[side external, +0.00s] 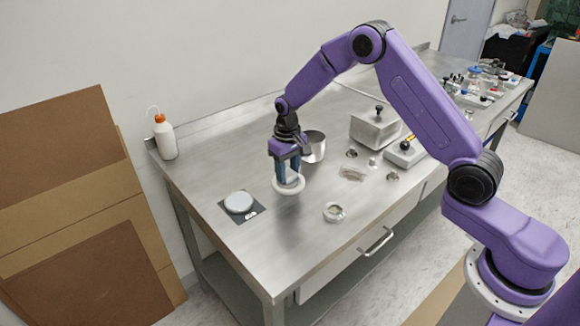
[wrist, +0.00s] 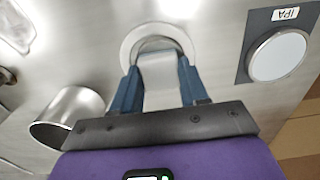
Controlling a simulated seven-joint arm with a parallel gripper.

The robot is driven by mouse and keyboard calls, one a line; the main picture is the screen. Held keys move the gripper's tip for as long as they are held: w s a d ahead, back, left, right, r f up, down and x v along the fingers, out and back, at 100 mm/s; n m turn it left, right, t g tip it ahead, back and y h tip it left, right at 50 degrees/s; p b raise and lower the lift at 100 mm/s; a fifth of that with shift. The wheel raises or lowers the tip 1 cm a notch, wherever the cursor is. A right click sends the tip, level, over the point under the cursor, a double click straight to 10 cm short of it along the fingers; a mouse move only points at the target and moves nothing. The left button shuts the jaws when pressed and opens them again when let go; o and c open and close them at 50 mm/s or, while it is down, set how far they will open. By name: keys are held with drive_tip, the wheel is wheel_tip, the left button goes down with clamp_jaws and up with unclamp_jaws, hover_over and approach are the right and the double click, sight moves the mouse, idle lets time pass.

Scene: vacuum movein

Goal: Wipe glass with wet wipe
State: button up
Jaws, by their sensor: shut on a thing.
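My gripper (side external: 288,178) points down over the table, a little right of the IPA container. In the wrist view its two blue fingers (wrist: 158,75) stand on either side of a pale, whitish wipe-like piece (wrist: 160,85), which is held between them. Its exact shape is hard to make out. A white ring-shaped piece (side external: 288,188) is right at the fingertips; it also shows in the wrist view (wrist: 128,48). Whether it touches the table is unclear. The round white IPA container (side external: 238,202) sits on a dark square mat (wrist: 245,72). I cannot clearly identify the glass.
A metal cup (side external: 314,147) stands close behind my gripper. A small round dish (side external: 333,212) lies to the front right. The front left of the table is clear.

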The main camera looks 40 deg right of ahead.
drive_tip(key=shift+s+a, duration=0.35)
drive_tip(key=shift+a, duration=0.5)
drive_tip(key=shift+d+r, duration=0.1)
drive_tip(key=shift+r, duration=3.95)
drive_tip(key=shift+a, duration=0.2)
drive_tip(key=shift+f, duration=0.15)
